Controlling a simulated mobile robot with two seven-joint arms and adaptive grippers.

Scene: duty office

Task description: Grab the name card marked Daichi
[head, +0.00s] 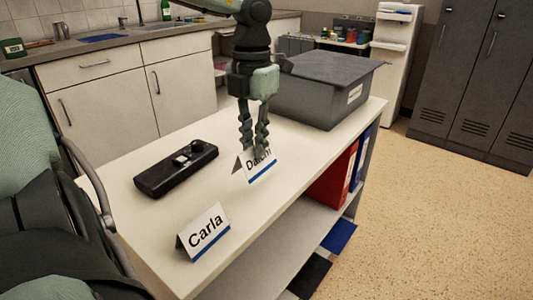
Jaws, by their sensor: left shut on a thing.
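The name card marked Daichi (264,172) is a white folded tent card with a blue stripe along its lower edge. It stands on the white table, and part of its lettering is hidden behind a gripper finger. My left gripper (254,140) points down from above and is shut on the top of this card. A second white tent card, marked Carla (206,234), stands nearer the front of the table, apart from the gripper. My right gripper is not in view.
A black handheld device (176,170) lies left of the Daichi card. A grey lidded box (318,92) stands behind the gripper. Red binders (330,182) and a blue one are on the shelf below the white tabletop (130,215). Grey lockers (478,75) stand at the right.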

